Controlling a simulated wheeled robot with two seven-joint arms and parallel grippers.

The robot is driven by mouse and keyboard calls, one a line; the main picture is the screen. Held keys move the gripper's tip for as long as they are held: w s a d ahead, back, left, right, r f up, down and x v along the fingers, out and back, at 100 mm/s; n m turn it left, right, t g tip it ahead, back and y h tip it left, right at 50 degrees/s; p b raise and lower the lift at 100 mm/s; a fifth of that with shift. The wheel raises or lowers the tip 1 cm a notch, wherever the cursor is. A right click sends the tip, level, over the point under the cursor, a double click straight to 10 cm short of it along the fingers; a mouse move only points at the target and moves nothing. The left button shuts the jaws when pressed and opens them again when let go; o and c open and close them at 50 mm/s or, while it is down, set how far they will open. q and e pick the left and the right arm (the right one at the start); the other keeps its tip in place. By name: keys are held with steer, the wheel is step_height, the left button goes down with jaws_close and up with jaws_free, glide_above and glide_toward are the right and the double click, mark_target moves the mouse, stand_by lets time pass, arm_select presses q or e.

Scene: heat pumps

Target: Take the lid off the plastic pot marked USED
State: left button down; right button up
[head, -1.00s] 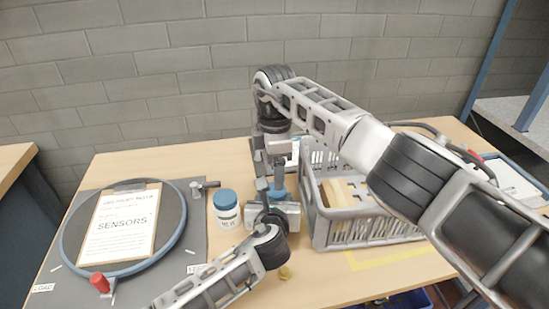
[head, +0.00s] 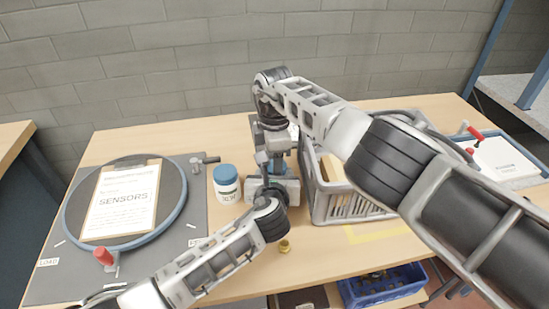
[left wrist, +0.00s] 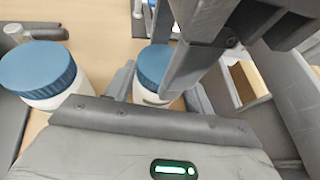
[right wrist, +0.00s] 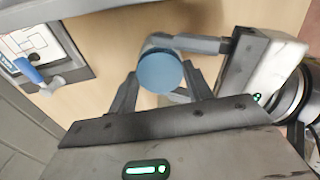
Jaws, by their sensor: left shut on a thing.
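A white plastic pot with a blue lid (head: 270,169) stands largely hidden behind my grippers; its marking cannot be read. It also shows in the left wrist view (left wrist: 155,64), and its lid shows in the right wrist view (right wrist: 160,72). My left gripper (head: 270,178) is shut on this pot's body from the near side. My right gripper (right wrist: 160,88) is open, pointing down over the pot, its fingers at either side of the lid. A second white pot with a blue lid (head: 226,184) stands left of it, its label appearing to read NEW.
A grey crate (head: 345,205) with items stands close on the right. A round dark plate (head: 150,225) with a SENSORS sheet (head: 122,203) lies at left. A small brass part (head: 285,246) is on the table in front. A blue bin (head: 380,288) sits below the front edge.

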steer(key=n, duration=0.3)
steer(key=shift+n, duration=0.3)
steer(key=o, duration=1.1)
steer(key=shift+d+r, duration=0.1)
